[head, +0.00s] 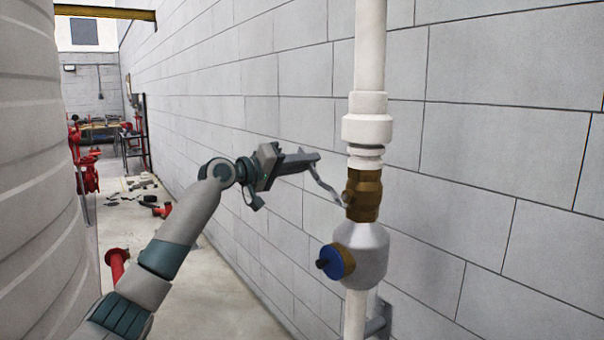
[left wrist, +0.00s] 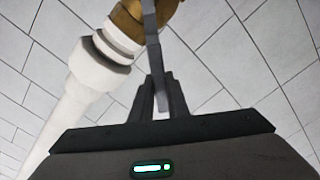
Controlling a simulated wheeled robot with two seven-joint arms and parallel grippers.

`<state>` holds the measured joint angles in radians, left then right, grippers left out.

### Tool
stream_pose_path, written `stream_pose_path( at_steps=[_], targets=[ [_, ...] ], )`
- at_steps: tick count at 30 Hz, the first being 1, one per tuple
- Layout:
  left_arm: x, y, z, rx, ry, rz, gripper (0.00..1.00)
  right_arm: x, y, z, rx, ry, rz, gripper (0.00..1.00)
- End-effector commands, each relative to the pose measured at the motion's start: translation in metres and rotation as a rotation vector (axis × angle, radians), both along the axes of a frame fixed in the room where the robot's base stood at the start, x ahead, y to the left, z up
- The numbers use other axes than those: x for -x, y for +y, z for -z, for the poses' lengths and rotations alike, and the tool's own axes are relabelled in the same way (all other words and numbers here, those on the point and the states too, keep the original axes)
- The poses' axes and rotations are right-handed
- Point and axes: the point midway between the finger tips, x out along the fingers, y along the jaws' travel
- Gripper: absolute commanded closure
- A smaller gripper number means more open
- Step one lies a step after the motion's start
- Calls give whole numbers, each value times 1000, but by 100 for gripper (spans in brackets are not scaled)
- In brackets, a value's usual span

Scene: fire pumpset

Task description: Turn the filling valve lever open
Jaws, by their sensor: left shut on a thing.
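The filling valve (head: 363,194) is a brass body on a white vertical pipe, in the middle right of the head view. Its grey metal lever (head: 326,188) reaches from the brass body up and left to my left gripper (head: 312,158). My left gripper is shut on the lever near its outer end. In the left wrist view the lever (left wrist: 152,45) runs down from the brass valve body (left wrist: 128,18) to between the fingers (left wrist: 157,98). My right gripper is not in view.
Below the valve is a grey fitting (head: 362,250) with a blue cap (head: 333,262). A block wall (head: 490,150) stands close behind the pipe. A large ribbed tank (head: 35,150) is on the left. Red pipework (head: 117,262) stands on the floor between tank and wall.

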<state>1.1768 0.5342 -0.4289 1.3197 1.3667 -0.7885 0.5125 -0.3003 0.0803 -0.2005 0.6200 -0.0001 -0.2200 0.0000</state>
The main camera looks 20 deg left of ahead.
Motion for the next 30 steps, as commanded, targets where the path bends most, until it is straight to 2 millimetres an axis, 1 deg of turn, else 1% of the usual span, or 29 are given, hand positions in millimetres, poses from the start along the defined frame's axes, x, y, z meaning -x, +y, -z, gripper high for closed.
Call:
stream_pose_path(
  at_steps=[1,3,15,24,30],
  targets=[
    [3,-3,-10,-29,-35,-1,100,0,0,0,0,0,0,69],
    [7,-7,-16,-81,-77,0,100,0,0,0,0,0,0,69],
    [30,-37,-44,-382,-314,-4,100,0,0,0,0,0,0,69],
    [49,-60,-53,-585,-472,-5,100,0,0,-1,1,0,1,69],
    [57,-70,-54,-672,-540,-6,100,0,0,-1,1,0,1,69]
  ],
)
